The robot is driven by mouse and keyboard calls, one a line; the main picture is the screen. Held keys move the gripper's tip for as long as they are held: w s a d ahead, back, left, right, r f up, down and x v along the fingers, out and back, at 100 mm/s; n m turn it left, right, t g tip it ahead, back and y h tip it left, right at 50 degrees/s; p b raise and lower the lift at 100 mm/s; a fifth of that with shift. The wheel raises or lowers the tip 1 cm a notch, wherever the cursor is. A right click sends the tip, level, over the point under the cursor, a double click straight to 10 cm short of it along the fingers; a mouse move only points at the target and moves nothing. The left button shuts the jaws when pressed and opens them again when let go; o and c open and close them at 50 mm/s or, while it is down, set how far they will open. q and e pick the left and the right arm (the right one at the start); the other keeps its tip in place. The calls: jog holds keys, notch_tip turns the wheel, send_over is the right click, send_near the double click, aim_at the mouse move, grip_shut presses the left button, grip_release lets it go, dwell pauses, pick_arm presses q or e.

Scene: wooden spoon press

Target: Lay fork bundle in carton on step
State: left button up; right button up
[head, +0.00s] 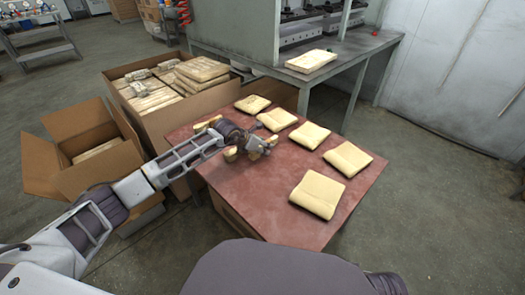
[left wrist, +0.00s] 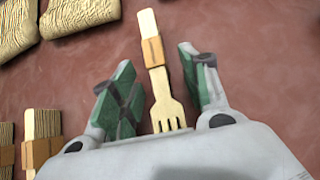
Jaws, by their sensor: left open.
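My left gripper (head: 258,150) is low over the red-brown table top, near its left side. In the left wrist view its two green-padded fingers (left wrist: 157,58) are open, one on each side of a pale wooden fork bundle (left wrist: 164,88) with a brown band. A gap shows between each finger and the bundle. More banded bundles (left wrist: 41,140) lie to the left in that view. In the head view small bundles (head: 230,154) show beside the gripper, partly hidden by it. An open brown carton (head: 62,178) at left holds a pale item (head: 97,150). My right gripper is out of view.
Several pale wrapped packs (head: 318,194) lie along the table's (head: 237,205) back and right side. A large carton (head: 190,120) full of packs stands behind the arm, beside the table. A grey bench (head: 350,48) with machinery is at the back.

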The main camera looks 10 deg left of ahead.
pick_arm(q)
jog(key=shift+w+d+f, duration=0.1)
jog(key=shift+w+f, duration=0.05)
jog(key=shift+c, duration=0.3)
grip_shut()
